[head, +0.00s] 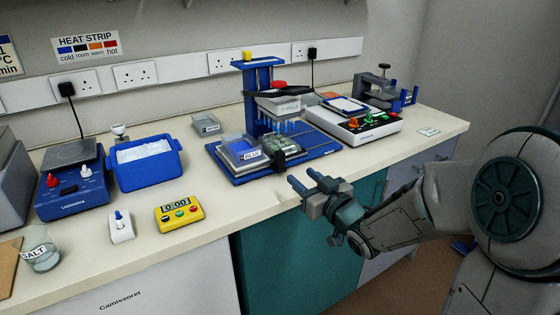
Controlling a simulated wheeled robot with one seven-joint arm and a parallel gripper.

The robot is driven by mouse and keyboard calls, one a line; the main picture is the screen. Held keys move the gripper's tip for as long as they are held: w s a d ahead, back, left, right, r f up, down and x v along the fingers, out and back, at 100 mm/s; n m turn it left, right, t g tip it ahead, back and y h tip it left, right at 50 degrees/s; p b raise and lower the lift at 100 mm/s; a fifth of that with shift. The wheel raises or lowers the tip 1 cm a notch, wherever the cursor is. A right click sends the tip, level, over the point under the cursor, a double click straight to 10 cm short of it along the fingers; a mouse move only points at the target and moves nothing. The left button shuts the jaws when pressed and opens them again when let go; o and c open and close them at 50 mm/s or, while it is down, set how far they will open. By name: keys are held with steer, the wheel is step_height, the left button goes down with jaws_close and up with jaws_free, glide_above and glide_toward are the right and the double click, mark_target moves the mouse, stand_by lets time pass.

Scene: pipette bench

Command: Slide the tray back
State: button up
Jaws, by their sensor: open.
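A blue pipetting stand (264,83) stands on the bench at the middle of the head view, with a grey multi-channel head (281,107) and a row of blue tips beneath it. Its flat blue base (318,150) bears a blue-grey box labelled BLUE (243,153) and a grey-green well plate (283,148) at the front. I cannot tell which part is the sliding tray; it may lie under the box and plate. My gripper (304,180) is open and empty, in front of the plate near the bench's front edge, apart from the stand.
Left of the stand are a blue ice bucket (145,163), a yellow timer (180,214), a white switch (121,227) and a blue hotplate (72,190). Right of it stands a grey device with coloured knobs (365,124). The bench front (240,208) is clear between timer and gripper.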

mark_target(283, 160)
steer(key=x, duration=1.1)
steer(key=shift+w+a+b, duration=0.15)
steer(key=shift+w+b, duration=0.05)
steer(key=shift+b, duration=0.2)
jaws_close()
